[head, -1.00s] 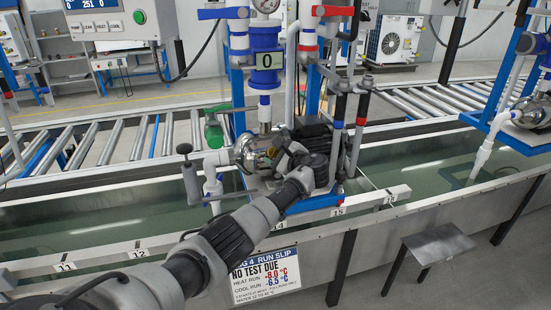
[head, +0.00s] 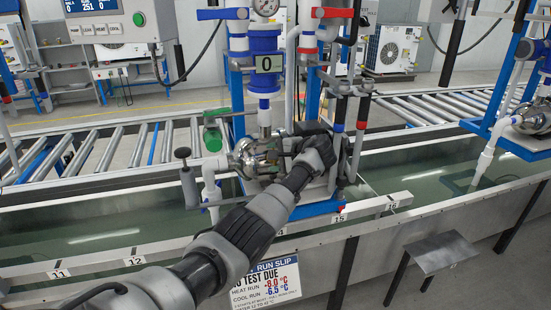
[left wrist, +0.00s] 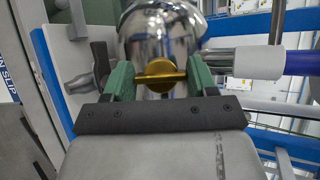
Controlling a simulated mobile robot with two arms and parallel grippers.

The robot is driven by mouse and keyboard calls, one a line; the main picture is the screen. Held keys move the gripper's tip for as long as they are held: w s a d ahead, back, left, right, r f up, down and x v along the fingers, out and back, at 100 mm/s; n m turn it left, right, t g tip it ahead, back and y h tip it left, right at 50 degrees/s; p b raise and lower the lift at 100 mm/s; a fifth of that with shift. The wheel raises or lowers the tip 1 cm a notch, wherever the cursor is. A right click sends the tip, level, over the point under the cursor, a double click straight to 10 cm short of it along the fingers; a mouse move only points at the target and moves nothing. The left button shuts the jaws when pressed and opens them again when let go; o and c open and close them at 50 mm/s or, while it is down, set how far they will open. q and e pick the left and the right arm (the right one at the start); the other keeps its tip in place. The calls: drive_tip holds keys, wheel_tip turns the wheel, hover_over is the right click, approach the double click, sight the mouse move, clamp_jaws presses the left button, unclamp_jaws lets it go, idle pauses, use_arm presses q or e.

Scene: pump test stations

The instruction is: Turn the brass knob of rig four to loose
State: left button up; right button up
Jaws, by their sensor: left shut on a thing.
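The polished steel pump (head: 255,157) of rig four stands on a blue-edged base over the water trough. In the left wrist view the brass knob (left wrist: 160,79), a small crossbar in front of the steel body (left wrist: 160,35), lies between the green fingers of my left gripper (left wrist: 160,85). The gripper is shut on it, one finger at each end of the bar. The bar looks nearly level in that view. In the head view my left arm reaches the pump from the lower left, and its wrist hides the knob. My right gripper is not in view.
A control box (head: 110,22) is at upper left.

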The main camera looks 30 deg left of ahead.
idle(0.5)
use_arm(q)
drive_tip(key=o, duration=0.9)
drive_tip(key=shift+d, duration=0.1)
drive_tip(key=v, duration=1)
drive_tip(key=shift+d+r, duration=0.3)
